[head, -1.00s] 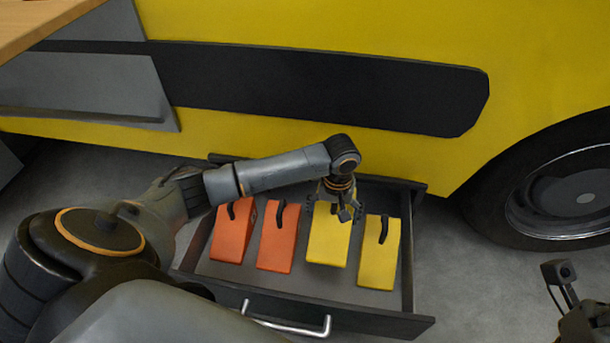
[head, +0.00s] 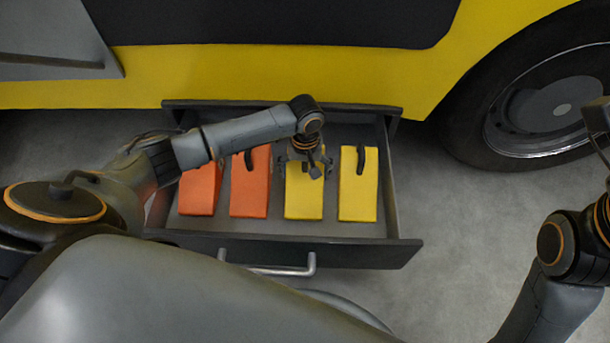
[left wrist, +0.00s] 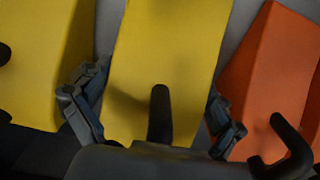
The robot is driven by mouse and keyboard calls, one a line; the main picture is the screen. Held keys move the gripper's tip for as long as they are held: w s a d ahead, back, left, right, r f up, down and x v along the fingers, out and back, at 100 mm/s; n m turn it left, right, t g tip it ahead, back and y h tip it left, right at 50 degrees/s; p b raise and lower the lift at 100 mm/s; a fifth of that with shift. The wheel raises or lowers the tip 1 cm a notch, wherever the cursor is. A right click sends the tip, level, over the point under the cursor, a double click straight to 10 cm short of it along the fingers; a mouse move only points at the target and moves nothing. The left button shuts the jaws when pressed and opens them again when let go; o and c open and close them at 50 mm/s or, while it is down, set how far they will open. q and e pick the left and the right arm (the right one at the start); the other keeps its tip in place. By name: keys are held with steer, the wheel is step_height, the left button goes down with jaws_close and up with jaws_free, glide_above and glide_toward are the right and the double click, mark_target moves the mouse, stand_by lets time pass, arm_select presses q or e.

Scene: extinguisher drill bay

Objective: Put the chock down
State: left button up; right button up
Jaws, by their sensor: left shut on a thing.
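The held yellow chock (head: 304,200) is a wedge with a dark handle, third from the left in a row inside the open drawer (head: 300,230). My left gripper (head: 305,168) is above its far end and shut on it. In the left wrist view the fingers (left wrist: 158,118) lie on both sides of this chock (left wrist: 165,60), with its handle between them. The chock lines up with its neighbours and looks to be at the drawer floor; its underside is hidden. My right gripper (head: 598,120) shows only partly at the right edge.
Two orange chocks (head: 200,192) (head: 250,190) stand to the left and another yellow chock (head: 358,190) to the right, with narrow gaps. The drawer's front has a metal handle (head: 270,270). A yellow vehicle (head: 240,75) and its wheel (head: 545,110) are behind.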

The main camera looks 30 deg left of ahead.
arm_select(q)
steer(key=shift+r, duration=0.1)
steer(key=o, duration=1.5)
steer(key=shift+c, duration=0.2)
